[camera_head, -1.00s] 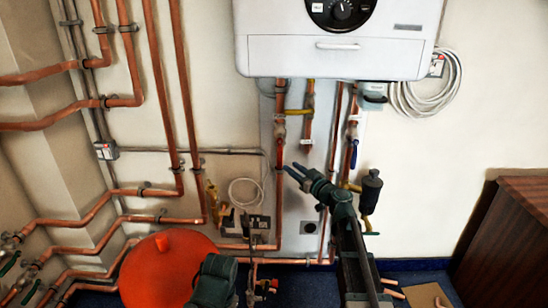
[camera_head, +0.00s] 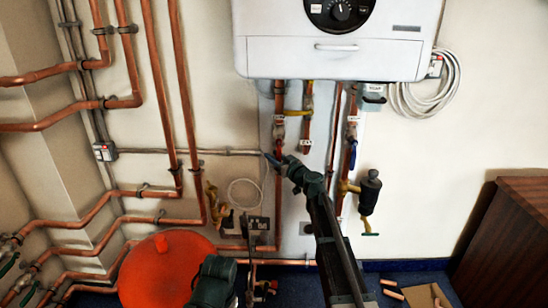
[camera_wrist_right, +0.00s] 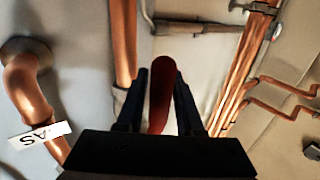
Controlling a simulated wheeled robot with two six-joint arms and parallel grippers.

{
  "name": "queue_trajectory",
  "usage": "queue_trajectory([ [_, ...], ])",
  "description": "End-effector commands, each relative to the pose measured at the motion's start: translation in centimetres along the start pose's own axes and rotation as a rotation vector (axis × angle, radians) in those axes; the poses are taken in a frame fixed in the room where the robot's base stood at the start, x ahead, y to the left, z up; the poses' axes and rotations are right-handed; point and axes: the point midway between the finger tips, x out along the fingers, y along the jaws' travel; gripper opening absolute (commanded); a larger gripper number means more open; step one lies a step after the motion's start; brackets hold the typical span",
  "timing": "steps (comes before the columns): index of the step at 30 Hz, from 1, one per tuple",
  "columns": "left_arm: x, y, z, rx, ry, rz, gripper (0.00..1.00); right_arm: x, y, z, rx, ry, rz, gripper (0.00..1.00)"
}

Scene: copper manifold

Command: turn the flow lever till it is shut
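In the right wrist view a dark red lever (camera_wrist_right: 161,88) stands between the two black fingers of my right gripper (camera_wrist_right: 161,80). The fingers are apart, with a narrow gap showing beside the lever, so the gripper looks open around it. In the head view my right gripper (camera_head: 276,160) is at the left copper pipe (camera_head: 279,101) under the boiler, just below its white tag. The lever is hard to make out there. My left gripper's fingers do not show; only a dark green part of my left arm is at the bottom.
A blue lever (camera_head: 353,153) hangs on a tagged pipe to the right. A black cylinder with brass fittings (camera_head: 369,193) is below it. The white boiler (camera_head: 340,45) hangs above. A red-orange vessel (camera_head: 165,270) stands at lower left. Bare wall is free at right.

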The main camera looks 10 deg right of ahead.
Motion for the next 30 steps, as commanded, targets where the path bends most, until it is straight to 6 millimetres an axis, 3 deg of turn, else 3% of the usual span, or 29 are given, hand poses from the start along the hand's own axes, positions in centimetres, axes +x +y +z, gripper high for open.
queue_trajectory([
  [2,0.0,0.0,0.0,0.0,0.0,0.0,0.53,-0.01,-0.01,0.0,0.0,0.0,0.0,0.36],
  [8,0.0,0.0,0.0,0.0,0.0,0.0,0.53,-0.02,0.0,0.0,0.0,0.0,0.0,0.0],
  [30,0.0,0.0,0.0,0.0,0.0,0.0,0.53,-0.05,-0.01,0.0,0.0,0.0,0.0,0.0],
])
